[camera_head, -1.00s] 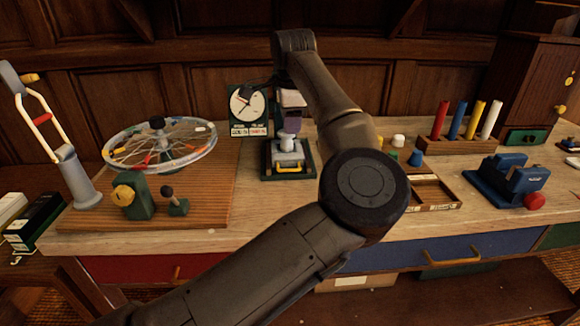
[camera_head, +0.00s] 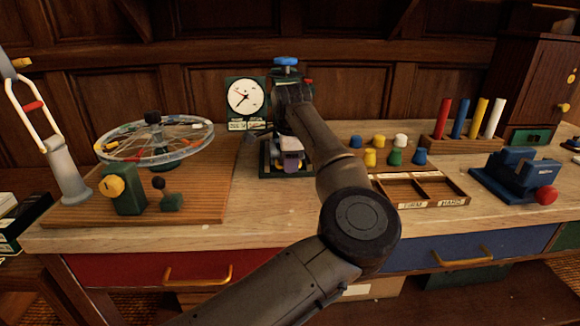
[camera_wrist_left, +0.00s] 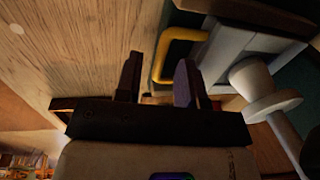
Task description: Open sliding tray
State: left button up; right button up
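The sliding tray is a grey slab (camera_wrist_left: 235,45) with a yellow loop handle (camera_wrist_left: 178,42), in the left wrist view. It lies on a dark green base (camera_wrist_left: 205,8). In the head view, the base (camera_head: 266,170) stands at mid table and my left arm hides most of the tray. My left gripper (camera_head: 291,168) points down at the tray's front. In the left wrist view my left gripper (camera_wrist_left: 158,82) has its two fingers apart, just beside the handle, with nothing visibly held. A pale round knob piece (camera_wrist_left: 255,80) stands on the tray. My right gripper is not in view.
Behind the tray stand a dial (camera_head: 245,98) and a blue knob (camera_head: 286,61). A spoked wheel (camera_head: 155,138) is to the left. Several coloured pegs (camera_head: 395,156) and a wooden compartment box (camera_head: 420,187) are to the right. Bare tabletop (camera_head: 275,215) lies in front.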

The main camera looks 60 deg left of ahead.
pick_arm(q)
jog(key=shift+f, duration=0.1)
jog(key=shift+c, duration=0.5)
grip_shut()
